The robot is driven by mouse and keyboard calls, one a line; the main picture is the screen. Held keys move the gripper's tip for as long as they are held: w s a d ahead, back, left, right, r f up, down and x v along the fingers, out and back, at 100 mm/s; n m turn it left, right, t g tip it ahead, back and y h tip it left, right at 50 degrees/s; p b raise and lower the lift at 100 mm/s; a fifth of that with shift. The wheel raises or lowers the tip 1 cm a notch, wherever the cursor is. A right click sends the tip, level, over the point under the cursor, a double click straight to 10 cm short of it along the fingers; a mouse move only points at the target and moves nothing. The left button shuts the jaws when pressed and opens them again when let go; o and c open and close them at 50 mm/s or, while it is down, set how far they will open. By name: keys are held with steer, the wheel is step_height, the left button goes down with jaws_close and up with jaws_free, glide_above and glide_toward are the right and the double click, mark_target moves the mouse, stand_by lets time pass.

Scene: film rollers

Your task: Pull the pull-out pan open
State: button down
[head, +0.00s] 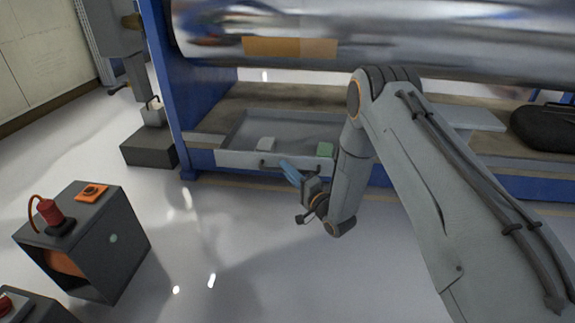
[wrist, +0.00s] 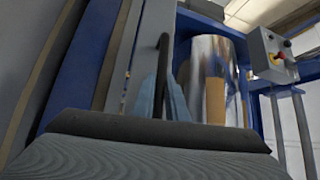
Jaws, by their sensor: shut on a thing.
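The pull-out pan (head: 223,158) is a shallow grey tray low in the blue frame, under the big shiny roller. It stands partly out, with its inside showing. In the wrist view the fingers (wrist: 162,98) close around the dark handle (wrist: 163,50). The pan's right end is hidden behind my arm.
A dark box with a red knob and orange plate (head: 85,240) stands on the floor at left. A dark block (head: 148,148) sits beside the blue frame (head: 163,80). The shiny roller (head: 400,35) hangs above. The floor before the pan is clear.

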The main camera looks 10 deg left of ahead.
steer(key=shift+d, duration=0.2)
steer(key=c, duration=2)
jaws_free()
steer(key=shift+c, duration=0.2)
steer(key=shift+a, duration=0.1)
steer(key=shift+s, duration=0.15)
steer(key=p+v, duration=0.3)
steer(key=v, duration=0.4)
steer(key=shift+s+d, duration=0.2)
steer(key=shift+d, duration=0.1)
steer(key=shift+f, duration=0.1)
